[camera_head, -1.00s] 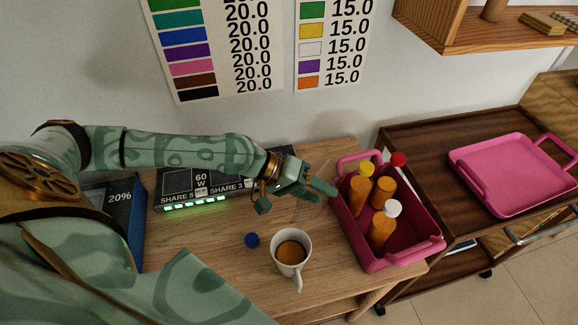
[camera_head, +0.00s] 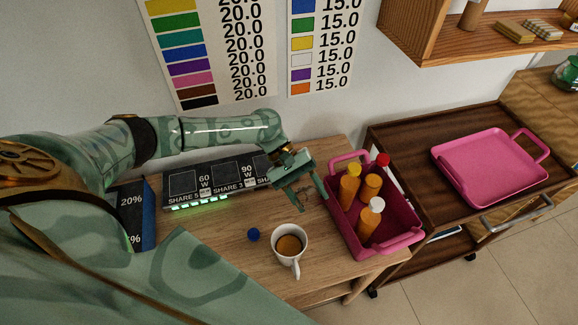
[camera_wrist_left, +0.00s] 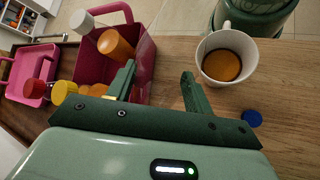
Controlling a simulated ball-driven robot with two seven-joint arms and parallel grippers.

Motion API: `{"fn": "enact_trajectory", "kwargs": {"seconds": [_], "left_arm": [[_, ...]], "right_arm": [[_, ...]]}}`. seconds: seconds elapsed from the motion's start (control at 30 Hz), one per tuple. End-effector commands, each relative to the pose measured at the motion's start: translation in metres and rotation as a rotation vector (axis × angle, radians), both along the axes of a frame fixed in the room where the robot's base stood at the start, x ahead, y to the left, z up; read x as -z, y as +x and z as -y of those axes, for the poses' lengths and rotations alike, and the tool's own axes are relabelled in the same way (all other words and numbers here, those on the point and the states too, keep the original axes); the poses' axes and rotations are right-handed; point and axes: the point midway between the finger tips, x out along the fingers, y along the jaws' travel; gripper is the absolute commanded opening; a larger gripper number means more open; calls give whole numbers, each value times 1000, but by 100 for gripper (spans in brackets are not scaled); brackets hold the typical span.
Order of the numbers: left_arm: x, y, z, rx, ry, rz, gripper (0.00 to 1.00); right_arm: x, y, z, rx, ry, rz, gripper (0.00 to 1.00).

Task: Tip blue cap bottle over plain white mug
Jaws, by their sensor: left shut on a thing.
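My left gripper (camera_head: 309,196) is over the table beside the pink crate. The plain white mug (camera_head: 289,258) stands upright left of the crate, with orange-brown contents. It also shows in the wrist view (camera_wrist_left: 226,38). A loose blue cap (camera_head: 253,235) lies left of the mug. My right gripper is out of view.
The pink crate (camera_head: 402,242) holds several orange bottles, with yellow, red and white caps showing. A dark box with lit green lights (camera_head: 203,201) stands at the wall. A pink tray (camera_head: 488,168) lies on the brown cart at right. Tabletop around the mug is mostly clear.

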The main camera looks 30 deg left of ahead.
Motion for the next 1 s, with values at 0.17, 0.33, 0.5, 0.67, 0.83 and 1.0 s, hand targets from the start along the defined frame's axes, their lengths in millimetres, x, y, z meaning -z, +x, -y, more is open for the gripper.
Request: {"fn": "enact_trajectory", "kwargs": {"seconds": [0.17, 0.33, 0.5, 0.67, 0.83, 1.0], "left_arm": [[43, 2, 0, 0, -6, -61, 10], [71, 4, 1, 1, -11, -120, 10], [70, 9, 2, 2, -26, -296, 10], [72, 10, 3, 1, -39, -477, 10], [70, 10, 3, 0, -48, -581, 10], [68, 10, 3, 2, -49, -619, 10]], "right_arm": [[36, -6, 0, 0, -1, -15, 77], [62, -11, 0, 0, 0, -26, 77], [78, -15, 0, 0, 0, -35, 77], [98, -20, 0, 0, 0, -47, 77], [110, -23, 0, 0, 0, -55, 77], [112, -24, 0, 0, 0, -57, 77]]}}
